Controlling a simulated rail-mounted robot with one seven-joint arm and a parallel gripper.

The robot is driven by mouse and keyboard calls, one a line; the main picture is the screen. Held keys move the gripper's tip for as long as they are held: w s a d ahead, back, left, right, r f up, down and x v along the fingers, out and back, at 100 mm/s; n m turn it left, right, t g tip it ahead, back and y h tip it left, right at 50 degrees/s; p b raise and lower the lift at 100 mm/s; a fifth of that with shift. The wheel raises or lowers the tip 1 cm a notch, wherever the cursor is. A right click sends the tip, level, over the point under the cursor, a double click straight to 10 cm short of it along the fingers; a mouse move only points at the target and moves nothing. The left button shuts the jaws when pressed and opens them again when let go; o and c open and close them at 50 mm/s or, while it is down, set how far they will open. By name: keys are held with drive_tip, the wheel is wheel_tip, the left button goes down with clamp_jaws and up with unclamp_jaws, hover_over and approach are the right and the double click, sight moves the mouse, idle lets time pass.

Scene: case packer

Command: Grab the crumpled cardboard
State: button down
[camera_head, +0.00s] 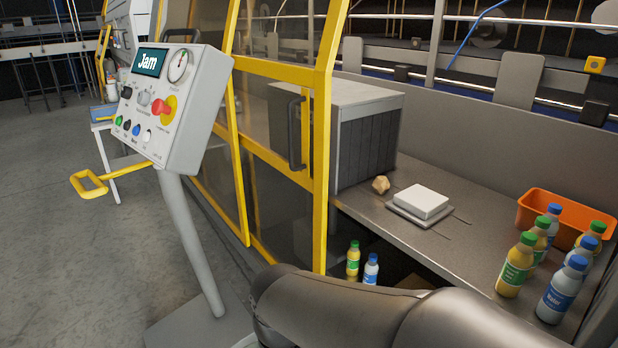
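The crumpled cardboard (380,185) is a small tan lump in the head view. It rests on the grey metal bench (469,235), just in front of the dark ribbed side of a grey box and left of a white block. My arm crosses the bottom of the view as a large dark grey link. My gripper is outside this view, so its state is hidden.
A white block (420,201) sits on a flat plate. Several bottles (515,264) and an orange bin (565,217) stand right. The grey box (365,135) and yellow-framed door (316,150) bound the left. Two bottles (353,260) stand lower. The control panel (172,106) displays "Jam".

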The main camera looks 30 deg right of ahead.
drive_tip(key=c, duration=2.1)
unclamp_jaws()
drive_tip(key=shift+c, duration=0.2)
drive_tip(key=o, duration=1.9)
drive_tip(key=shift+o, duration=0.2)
